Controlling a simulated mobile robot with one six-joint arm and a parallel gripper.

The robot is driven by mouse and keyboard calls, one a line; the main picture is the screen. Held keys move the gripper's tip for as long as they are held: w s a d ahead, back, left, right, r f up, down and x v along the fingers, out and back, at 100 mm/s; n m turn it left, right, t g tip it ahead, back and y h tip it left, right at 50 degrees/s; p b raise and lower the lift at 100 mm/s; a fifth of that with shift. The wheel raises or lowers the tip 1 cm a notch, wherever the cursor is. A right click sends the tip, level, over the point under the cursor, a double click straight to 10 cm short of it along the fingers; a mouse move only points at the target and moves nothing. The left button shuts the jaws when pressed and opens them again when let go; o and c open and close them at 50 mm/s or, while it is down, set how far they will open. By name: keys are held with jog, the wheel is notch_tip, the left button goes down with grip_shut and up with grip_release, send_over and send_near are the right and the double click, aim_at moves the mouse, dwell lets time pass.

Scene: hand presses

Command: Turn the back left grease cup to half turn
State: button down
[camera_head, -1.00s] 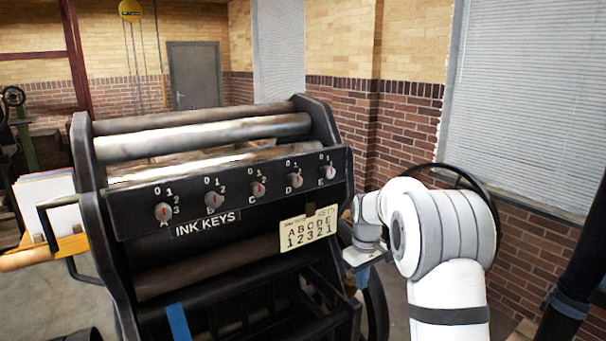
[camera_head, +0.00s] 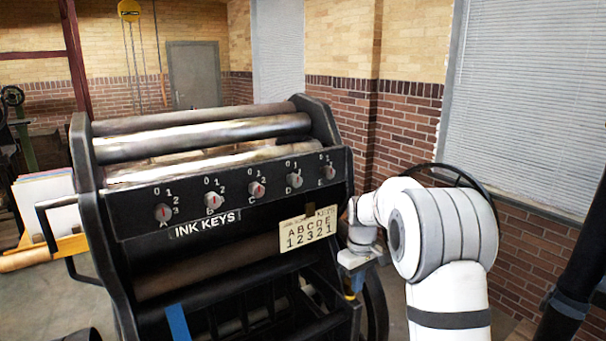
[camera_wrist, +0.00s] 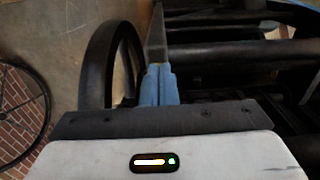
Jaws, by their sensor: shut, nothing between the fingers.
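I cannot make out the back left grease cup in either view. A small yellowish spot (camera_head: 350,296) shows low beside the press's right side, and I cannot tell what it is. The black press (camera_head: 130,245) fills the left and middle of the head view. My gripper (camera_wrist: 157,35) points away from the wrist camera, its blue-and-dark fingers together with nothing between them. In the head view my gripper (camera_head: 354,280) hangs low beside the right side of the press, its tips hard to see.
A black handwheel rim (camera_wrist: 103,60) stands just left of my fingers in the wrist view. Dark bars (camera_wrist: 225,50) of the press lie to their right. Ink keys (camera_head: 257,189) and a number card (camera_head: 308,229) are on the front. A brick wall (camera_head: 410,130) stands behind.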

jog(key=shift+s+d, duration=0.15)
jog(key=shift+s, duration=0.15)
jog(key=shift+r, duration=0.2)
notch_tip(320, 180, up, 6)
jog(key=p, duration=0.4)
jog(key=shift+f, duration=0.15)
jog(key=s+r+m+t, duration=0.15)
jog(key=s+r, duration=0.25)
jog(key=s, duration=0.4)
jog(key=s+r+m, duration=0.2)
jog(key=s+r, duration=0.3)
jog(key=s, duration=0.3)
jog(key=s+f+m+t, duration=0.2)
jog(key=s+m, duration=0.1)
jog(key=s, duration=1.3)
jog(key=shift+s+d, duration=0.2)
jog(key=shift+d, duration=0.15)
